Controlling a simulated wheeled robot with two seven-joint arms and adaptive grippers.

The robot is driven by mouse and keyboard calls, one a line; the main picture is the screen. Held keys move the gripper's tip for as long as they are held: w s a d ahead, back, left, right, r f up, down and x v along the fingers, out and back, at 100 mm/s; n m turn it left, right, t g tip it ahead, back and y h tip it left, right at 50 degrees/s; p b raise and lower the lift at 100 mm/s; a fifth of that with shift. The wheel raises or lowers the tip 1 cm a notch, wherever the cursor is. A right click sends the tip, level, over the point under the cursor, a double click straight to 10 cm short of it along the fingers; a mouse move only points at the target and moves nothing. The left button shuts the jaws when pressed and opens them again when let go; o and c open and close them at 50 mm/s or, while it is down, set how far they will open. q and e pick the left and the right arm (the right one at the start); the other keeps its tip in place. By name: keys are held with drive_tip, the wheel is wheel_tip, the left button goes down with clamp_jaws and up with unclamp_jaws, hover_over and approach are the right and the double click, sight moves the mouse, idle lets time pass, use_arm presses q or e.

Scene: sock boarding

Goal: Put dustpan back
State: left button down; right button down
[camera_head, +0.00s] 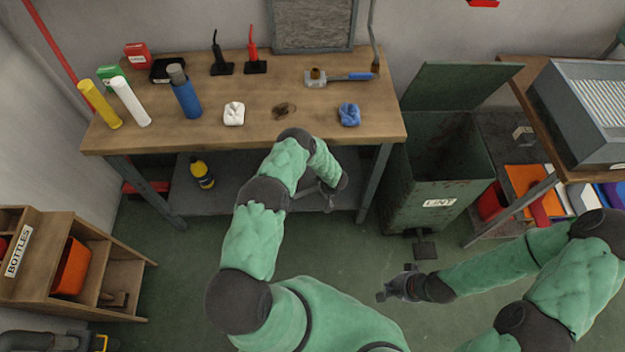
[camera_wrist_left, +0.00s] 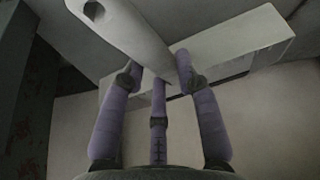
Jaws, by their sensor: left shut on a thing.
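My left gripper (camera_head: 327,196) is below the front edge of the workbench, near its right leg. In the left wrist view its fingers (camera_wrist_left: 160,85) are shut on a pale grey handle (camera_wrist_left: 125,28) with a hole at its end, which looks like the dustpan's. In the head view the dustpan is mostly hidden by my arm. My right gripper (camera_head: 392,289) is low over the green floor, in front of the bin; its fingers are too small to judge.
The workbench (camera_head: 320,110) holds bottles, cloths and tools, with a lower shelf (camera_head: 230,200) beneath. A green lint bin (camera_head: 425,190) with its lid raised stands right of it. A wooden bottle rack (camera_head: 120,275) is at left. Floor between is clear.

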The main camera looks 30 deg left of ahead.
use_arm(q)
drive_tip(key=shift+w+d+f+b, duration=0.15)
drive_tip(key=shift+f+b, duration=0.6)
drive_tip(key=shift+f, duration=1.1)
drive_tip(key=shift+w+f+b, duration=0.2)
drive_tip(key=shift+f+b, duration=0.6)
drive_tip(key=shift+f, duration=1.1)
drive_tip(key=shift+w+d+f+b, duration=0.15)
drive_tip(key=shift+f+b, duration=0.6)
drive_tip(key=shift+f, duration=1.1)
drive_tip(key=shift+a+r, duration=0.1)
drive_tip(key=c, duration=0.9)
unclamp_jaws()
